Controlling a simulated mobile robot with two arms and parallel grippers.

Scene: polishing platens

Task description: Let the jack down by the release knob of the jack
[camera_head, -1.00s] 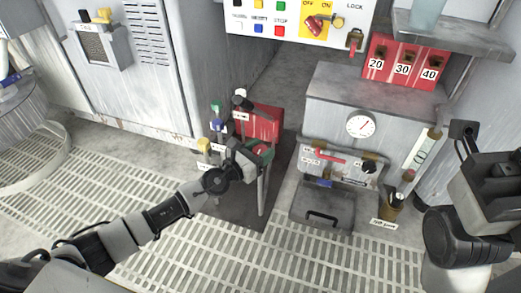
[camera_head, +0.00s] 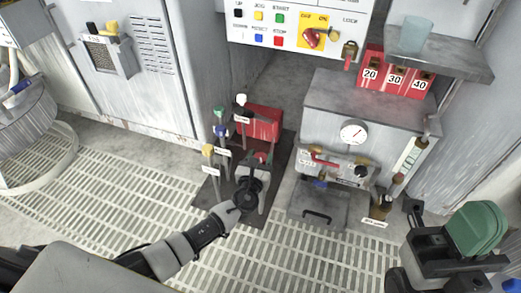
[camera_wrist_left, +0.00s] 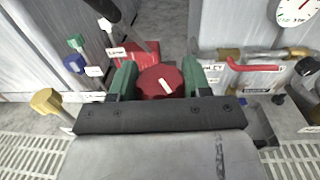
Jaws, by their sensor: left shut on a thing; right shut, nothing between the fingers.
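The jack's red body (camera_head: 262,122) stands on a dark mat on the floor, in the middle of the head view. In the left wrist view a round red knob (camera_wrist_left: 160,82) with a pale mark sits between the green fingers of my left gripper (camera_wrist_left: 156,80). The fingers are shut on the knob from both sides. In the head view my left gripper (camera_head: 262,160) reaches down in front of the jack and mostly hides the knob. My right gripper (camera_head: 476,228) is at the lower right, shut and empty, away from the jack.
Labelled posts with green, blue and yellow knobs (camera_head: 208,151) stand close left of the jack. A grey cabinet (camera_head: 360,105) with a gauge and an open tray (camera_head: 318,208) stands right. A button panel (camera_head: 290,35) is behind. Grated floor lies in front.

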